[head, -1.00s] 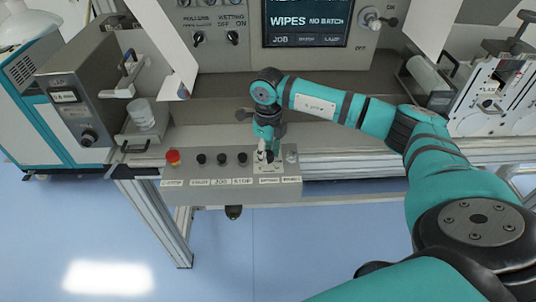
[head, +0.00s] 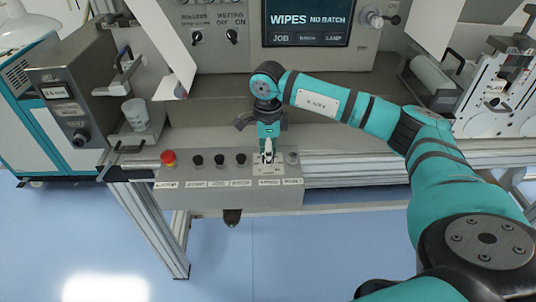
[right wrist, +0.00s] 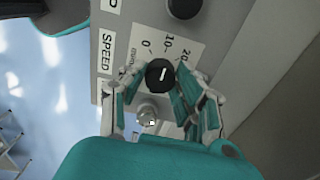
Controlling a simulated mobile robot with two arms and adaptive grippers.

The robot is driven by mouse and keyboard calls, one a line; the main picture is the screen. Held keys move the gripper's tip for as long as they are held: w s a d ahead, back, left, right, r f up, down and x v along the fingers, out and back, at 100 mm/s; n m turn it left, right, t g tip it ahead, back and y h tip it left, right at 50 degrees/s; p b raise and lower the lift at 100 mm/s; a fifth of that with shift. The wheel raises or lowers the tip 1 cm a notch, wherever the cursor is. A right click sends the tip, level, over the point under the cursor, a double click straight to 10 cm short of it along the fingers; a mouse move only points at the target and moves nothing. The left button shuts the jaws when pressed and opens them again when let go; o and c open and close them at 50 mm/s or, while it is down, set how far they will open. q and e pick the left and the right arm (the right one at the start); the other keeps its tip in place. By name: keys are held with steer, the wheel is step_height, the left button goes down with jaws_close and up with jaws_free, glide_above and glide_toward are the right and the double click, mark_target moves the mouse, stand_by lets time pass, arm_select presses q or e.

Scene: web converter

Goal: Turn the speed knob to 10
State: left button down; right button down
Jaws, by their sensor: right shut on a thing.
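The speed knob (right wrist: 160,76) is a round black knob with a white pointer line, in the right wrist view. Its dial plate (right wrist: 139,50) reads 0, 10 and 20, beside a label reading SPEED. The pointer leans slightly right of straight up in that view, roughly towards the 10. My right gripper (right wrist: 161,82) is shut on the knob, one finger on each side. In the head view my right gripper (head: 267,152) points down at the right part of the control box and hides the knob. My left gripper is in neither current view.
The control box (head: 222,199) has a red button (head: 168,158) and several black controls to the left of my right gripper. A silver control (head: 292,158) sits close on its right. A screen (head: 306,22) is behind, and a white cup (head: 135,112) stands at left.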

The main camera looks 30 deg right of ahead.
steer(key=shift+r, duration=0.1)
stand_by(0.3)
steer(key=c, duration=0.9)
jaws_free()
steer(key=shift+c, duration=0.2)
step_height(320, 180, up, 12)
